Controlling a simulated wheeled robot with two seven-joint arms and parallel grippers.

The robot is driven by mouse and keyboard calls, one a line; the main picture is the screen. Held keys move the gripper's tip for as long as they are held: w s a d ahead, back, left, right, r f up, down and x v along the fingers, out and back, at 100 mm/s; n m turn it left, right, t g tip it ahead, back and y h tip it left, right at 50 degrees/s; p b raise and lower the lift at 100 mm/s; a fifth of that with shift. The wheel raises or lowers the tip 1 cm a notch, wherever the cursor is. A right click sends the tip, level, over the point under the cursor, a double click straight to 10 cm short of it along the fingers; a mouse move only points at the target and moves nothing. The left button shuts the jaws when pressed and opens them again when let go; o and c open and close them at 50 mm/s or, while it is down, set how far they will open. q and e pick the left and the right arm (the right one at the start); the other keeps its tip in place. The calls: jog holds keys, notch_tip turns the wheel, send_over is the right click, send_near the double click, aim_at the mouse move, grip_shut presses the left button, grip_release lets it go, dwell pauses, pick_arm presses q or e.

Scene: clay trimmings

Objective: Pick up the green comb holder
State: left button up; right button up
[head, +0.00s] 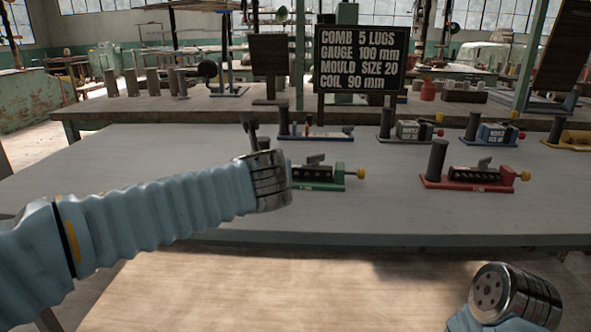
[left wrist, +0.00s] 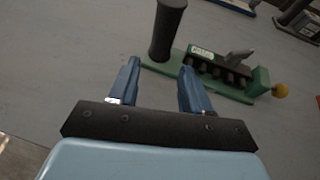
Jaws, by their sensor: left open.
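The green comb holder (head: 318,186) stands on the grey table. It has a green base, a dark lugged comb block, a grey lever and a yellow knob at its right end. In the head view my left wrist hides its left part. In the left wrist view the holder (left wrist: 225,90) lies ahead, its upright black handle (left wrist: 166,32) just beyond the fingertips. My left gripper (left wrist: 159,68) is open and empty, apart from the handle as far as I can tell. Only my right wrist end shows at the lower right; no right fingers are visible.
A red holder (head: 468,185) stands to the right. Blue (head: 315,136), grey (head: 408,131) and yellow (head: 567,139) holders stand farther back. A black sign (head: 360,60) rises behind. The grey table (head: 120,160) is clear at left and front.

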pick_arm(q)
jog(key=x, duration=0.6)
jog(key=shift+w+f, duration=0.1)
jog(key=x, duration=0.3)
jog(key=r+p+x, duration=0.1)
jog(key=x, duration=0.1)
jog(key=shift+w+f, duration=0.15)
jog(key=shift+w, duration=0.35)
grip_shut()
